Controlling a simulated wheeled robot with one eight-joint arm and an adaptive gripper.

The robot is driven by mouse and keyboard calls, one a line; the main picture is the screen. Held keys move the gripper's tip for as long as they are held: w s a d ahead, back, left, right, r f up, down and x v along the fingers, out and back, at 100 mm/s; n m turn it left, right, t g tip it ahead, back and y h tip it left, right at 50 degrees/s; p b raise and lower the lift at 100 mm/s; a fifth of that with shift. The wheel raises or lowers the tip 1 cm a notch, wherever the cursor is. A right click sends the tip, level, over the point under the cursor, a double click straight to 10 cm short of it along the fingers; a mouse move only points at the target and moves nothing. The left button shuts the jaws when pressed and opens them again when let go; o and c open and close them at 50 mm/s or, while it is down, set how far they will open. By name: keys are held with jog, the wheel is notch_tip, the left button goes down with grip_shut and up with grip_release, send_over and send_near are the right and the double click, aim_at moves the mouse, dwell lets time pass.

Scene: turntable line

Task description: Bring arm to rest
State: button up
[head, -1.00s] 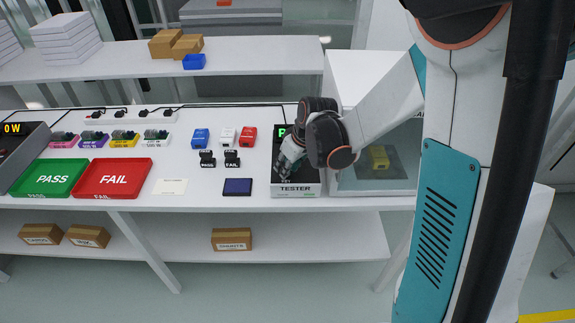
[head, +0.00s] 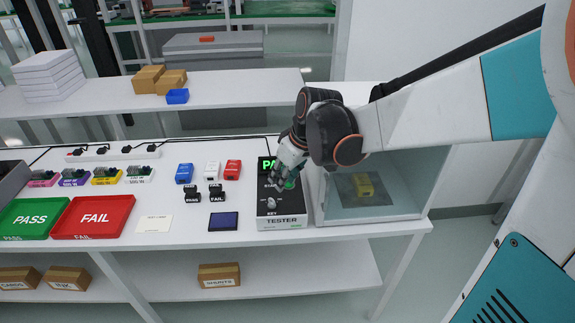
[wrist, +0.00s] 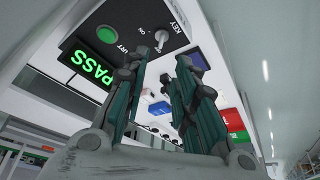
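My arm reaches in from the right in the head view. My gripper (head: 284,176) is over the upper part of the black-topped tester (head: 283,222). In the wrist view, the two fingers of my gripper (wrist: 165,55) stand apart with nothing between them. The tester's display reads PASS in green in the wrist view (wrist: 91,63); my gripper partly covers it in the head view. A green button (wrist: 107,34) and a key switch (wrist: 162,38) show on its face. I cannot tell whether the fingers touch the tester.
A glass-fronted box (head: 375,207) with a yellow block (head: 363,185) inside stands right of the tester. To the left are a green PASS tray (head: 12,205), a red FAIL tray (head: 126,205), stamps and small coloured boxes. A raised shelf (head: 230,83) runs behind.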

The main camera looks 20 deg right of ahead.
jog(key=shift+s+r, duration=0.1)
jog(key=shift+s, duration=0.1)
jog(key=s+a+r+m+t+h, duration=0.1)
jog(key=s+r+m, duration=0.1)
jog(key=s, duration=0.7)
jog(key=s+a+r+m+t, duration=0.1)
jog(key=s+r+m+t, duration=0.1)
jog(key=s, duration=0.7)
jog(key=shift+a+r+m+h, duration=0.2)
jog(key=shift+r+m+h, duration=0.25)
jog(key=shift+r, duration=0.2)
